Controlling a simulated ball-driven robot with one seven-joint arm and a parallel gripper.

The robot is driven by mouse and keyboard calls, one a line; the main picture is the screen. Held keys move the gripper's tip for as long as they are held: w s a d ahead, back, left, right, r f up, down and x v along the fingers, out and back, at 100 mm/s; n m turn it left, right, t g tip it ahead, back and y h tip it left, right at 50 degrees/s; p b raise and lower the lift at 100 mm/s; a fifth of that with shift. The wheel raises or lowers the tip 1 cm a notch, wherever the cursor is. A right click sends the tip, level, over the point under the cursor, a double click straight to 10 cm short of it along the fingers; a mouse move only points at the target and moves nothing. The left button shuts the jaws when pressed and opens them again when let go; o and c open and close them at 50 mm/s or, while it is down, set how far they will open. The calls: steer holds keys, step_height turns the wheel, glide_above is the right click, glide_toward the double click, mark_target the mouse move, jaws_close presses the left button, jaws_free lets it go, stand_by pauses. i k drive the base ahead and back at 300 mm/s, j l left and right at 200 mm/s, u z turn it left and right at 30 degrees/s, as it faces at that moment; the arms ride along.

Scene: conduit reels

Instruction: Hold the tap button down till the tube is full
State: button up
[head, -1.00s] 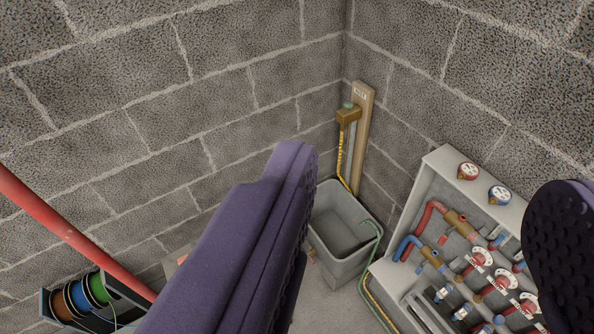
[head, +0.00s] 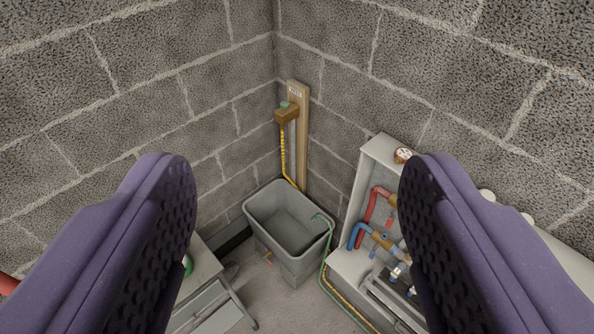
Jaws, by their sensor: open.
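The tap (head: 286,115) is a brass block on a wooden post (head: 302,140) in the corner, with a small green button (head: 285,104) on its top. I cannot tell how full the tube is. My gripper (head: 297,195) is open and empty, its two purple padded fingers wide apart on either side of the view. The tap and tub show between the fingers, well beyond them, and nothing touches the button.
A green hose (head: 326,240) hangs over the tub's right rim. A grey manifold box (head: 350,230) with red and blue pipes stands at right, partly behind a finger. A grey bench (head: 205,275) is at lower left. Block walls meet behind the post.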

mark_target(283, 104)
steer(key=i+l, duration=0.15)
steer(key=i, duration=0.95)
steer(key=i+l, duration=0.15)
steer(key=i, duration=0.95)
steer(key=l+z, duration=0.05)
